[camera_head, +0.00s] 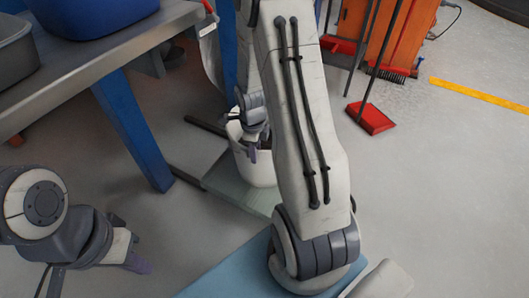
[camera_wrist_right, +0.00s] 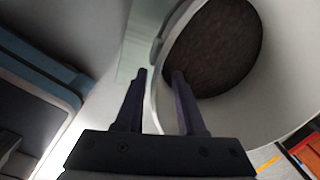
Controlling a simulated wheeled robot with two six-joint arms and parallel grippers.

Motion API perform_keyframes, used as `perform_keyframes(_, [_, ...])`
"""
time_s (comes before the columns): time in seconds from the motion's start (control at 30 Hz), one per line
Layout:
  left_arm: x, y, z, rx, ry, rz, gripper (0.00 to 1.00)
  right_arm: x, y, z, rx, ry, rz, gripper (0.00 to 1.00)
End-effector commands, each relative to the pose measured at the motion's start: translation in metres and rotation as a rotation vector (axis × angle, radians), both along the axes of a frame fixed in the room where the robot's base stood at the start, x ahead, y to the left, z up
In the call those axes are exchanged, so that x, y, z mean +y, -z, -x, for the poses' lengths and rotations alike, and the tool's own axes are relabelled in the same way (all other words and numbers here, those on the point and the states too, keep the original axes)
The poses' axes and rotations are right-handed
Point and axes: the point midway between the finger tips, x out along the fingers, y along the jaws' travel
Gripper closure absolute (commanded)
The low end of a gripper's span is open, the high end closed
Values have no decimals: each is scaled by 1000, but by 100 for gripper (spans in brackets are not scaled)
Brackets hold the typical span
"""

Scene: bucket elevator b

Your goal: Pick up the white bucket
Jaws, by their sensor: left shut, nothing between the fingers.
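The white bucket (camera_head: 262,172) stands upright on a flat grey-green platform (camera_head: 240,196), partly hidden behind my right arm in the head view. My right gripper (camera_head: 251,154) reaches down at its rim. In the right wrist view, the bucket (camera_wrist_right: 285,100) fills the right side, with a dark round area inside. My right gripper there (camera_wrist_right: 160,74) has its fingers apart. The bucket's rim passes between them, one finger outside and one over the inside, with gaps visible. My left gripper (camera_head: 138,266) is at the lower left, away from the bucket, shut and empty.
A metal table (camera_head: 100,72) with blue legs stands at the upper left, bearing a blue bin (camera_head: 95,12) and a grey bin (camera_head: 15,55). A red dustpan (camera_head: 371,117) and orange equipment (camera_head: 385,35) stand at the upper right.

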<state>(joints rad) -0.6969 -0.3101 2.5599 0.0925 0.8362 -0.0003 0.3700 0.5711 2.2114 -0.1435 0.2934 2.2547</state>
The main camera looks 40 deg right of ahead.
Motion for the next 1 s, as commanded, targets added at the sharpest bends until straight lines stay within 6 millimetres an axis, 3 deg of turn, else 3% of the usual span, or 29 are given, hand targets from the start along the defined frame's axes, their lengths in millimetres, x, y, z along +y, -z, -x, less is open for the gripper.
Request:
perform_keyframes(0.3, [0,37,0,0,0,0,100,-1,45,-3,1,-1,0,61])
perform_keyframes(0.57, [0,36,0,0,0,0,100,-1,47,-3,0,-1,0,61])
perform_keyframes(0.6, [0,36,0,0,0,0,100,-1,47,-3,0,-1,0,65])
perform_keyframes(0.7, [0,36,0,0,0,0,100,-1,47,-3,0,-1,0,100])
perform_keyframes(1.0, [0,36,0,0,0,0,100,-1,47,-3,0,-1,0,100])
